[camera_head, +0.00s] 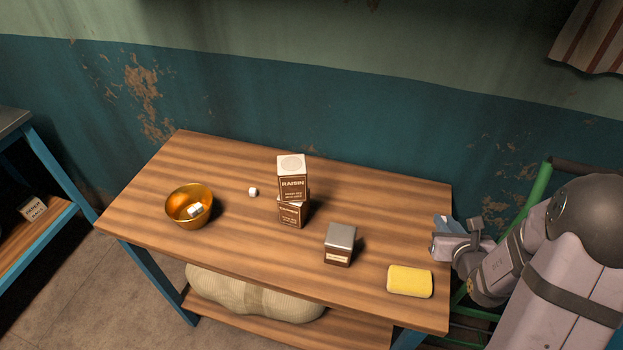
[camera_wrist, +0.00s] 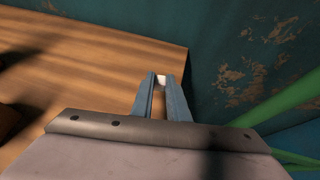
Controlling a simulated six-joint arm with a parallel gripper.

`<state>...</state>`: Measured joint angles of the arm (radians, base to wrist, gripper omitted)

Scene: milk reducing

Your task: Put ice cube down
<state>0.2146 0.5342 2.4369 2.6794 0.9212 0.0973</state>
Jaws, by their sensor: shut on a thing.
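My gripper (camera_head: 440,224) is at the right end of the wooden table (camera_head: 375,196), by its back right edge. In the wrist view, the fingers of my gripper (camera_wrist: 160,82) are shut on a small white ice cube (camera_wrist: 161,80) at their tips. The held cube cannot be made out in the head view. Another white cube (camera_head: 253,191) lies on the table left of the stacked boxes. A golden bowl (camera_head: 177,211) at the table's left holds at least one whitish cube (camera_head: 195,210).
Two stacked brown boxes, the upper one labelled raisin (camera_head: 292,187), stand mid-table. A small brown box with a grey top (camera_head: 339,250) and a yellow sponge (camera_head: 409,282) are nearer the front right. The table's back right area is clear. A teal wall (camera_head: 350,140) runs behind.

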